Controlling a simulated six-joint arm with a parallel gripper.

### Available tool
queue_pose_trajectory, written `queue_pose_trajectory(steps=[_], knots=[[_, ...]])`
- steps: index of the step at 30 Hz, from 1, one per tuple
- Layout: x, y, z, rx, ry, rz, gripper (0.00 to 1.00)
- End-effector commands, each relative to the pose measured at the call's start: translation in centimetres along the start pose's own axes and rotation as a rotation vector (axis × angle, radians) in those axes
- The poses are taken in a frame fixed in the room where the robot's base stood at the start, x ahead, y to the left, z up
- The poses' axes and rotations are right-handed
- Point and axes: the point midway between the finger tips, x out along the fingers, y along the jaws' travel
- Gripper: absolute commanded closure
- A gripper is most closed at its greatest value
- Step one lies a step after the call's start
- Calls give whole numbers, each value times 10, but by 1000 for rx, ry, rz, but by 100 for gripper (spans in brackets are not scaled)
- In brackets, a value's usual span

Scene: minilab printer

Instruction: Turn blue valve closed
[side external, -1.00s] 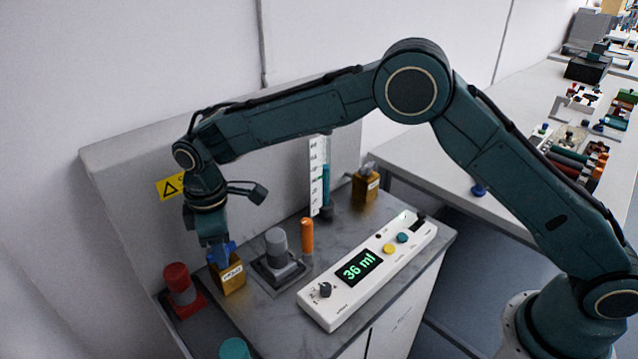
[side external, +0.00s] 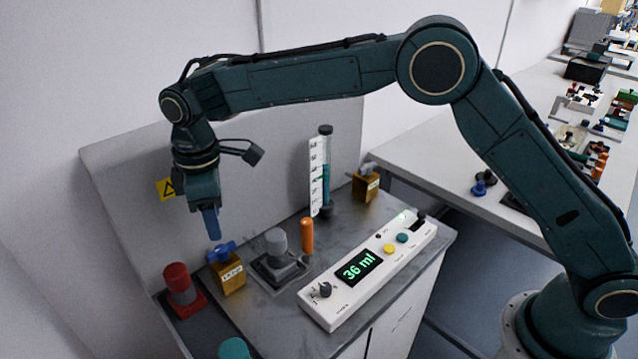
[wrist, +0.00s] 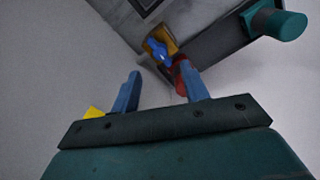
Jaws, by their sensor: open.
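The blue valve handle (side external: 222,252) sits on top of a gold valve block (side external: 230,278) with a white label, at the left part of the bench. My gripper (side external: 213,238) is above the blue handle and apart from it, pointing down. In the wrist view my gripper (wrist: 163,95) has its two blue fingers spread with nothing between them. The blue handle (wrist: 158,50) shows beyond the fingertips, on the gold block. The exact gap between fingertips and handle is hard to judge.
A red knob (side external: 181,285) stands left of the valve, and a grey knob (side external: 277,244) stands right. An orange cylinder (side external: 307,236), a white panel reading 36 ml (side external: 365,270), a measuring column (side external: 325,175) and a second gold block (side external: 366,184) share the bench. A wall stands behind.

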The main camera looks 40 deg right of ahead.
Motion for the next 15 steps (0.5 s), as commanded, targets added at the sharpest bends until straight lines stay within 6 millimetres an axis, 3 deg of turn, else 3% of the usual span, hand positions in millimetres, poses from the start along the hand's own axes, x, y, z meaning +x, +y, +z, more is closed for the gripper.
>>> queue_pose_trajectory(steps=[6,15], knots=[[-36,0,0,0,3,2,55],[-60,0,0,0,1,1,55]])
